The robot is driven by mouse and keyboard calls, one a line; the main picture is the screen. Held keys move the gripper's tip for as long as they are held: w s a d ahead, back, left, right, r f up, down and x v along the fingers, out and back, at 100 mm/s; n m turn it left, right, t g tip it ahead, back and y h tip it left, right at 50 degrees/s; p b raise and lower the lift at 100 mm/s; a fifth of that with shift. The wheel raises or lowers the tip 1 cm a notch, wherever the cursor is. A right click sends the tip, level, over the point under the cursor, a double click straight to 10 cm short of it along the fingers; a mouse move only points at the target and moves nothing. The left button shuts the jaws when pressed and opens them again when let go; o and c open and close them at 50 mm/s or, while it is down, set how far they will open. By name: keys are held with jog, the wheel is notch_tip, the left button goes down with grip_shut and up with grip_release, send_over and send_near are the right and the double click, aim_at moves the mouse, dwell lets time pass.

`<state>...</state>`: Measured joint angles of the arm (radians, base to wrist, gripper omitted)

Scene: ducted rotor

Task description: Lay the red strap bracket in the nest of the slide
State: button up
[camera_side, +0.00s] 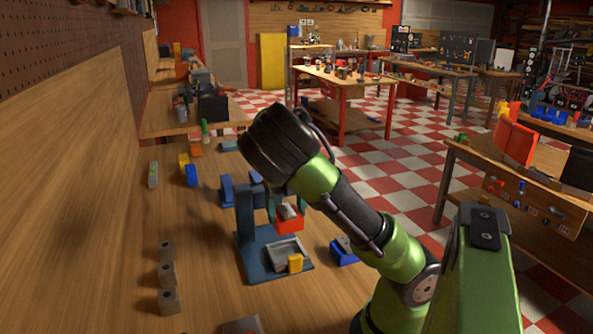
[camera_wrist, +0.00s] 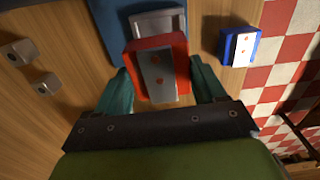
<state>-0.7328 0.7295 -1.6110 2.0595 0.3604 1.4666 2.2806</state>
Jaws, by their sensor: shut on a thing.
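The red strap bracket (camera_wrist: 174,48), with a grey strip across its face, is between the teal fingers of my gripper (camera_wrist: 160,66). My gripper (camera_side: 287,208) is shut on it and holds it above the slide fixture. In the side view the bracket (camera_side: 290,226) hangs over the grey nest (camera_side: 285,249) of the slide, apart from it. The nest sits on a dark blue base (camera_side: 262,272) with a yellow block (camera_side: 295,263) at its front. In the wrist view the nest (camera_wrist: 158,20) shows just beyond the bracket, which hides part of it.
A blue bracket (camera_side: 343,254) with a pale plate stands right of the base; it also shows in the wrist view (camera_wrist: 239,47). A blue upright (camera_side: 244,212) rises behind the nest. Several grey blocks (camera_side: 167,274) stand in a row at left. Bench between is clear.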

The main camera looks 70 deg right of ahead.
notch_tip(320, 180, down, 8)
jog(key=shift+r, duration=0.1)
dwell(0.4)
jog(key=shift+f, duration=0.55)
jog(key=o, duration=1.2)
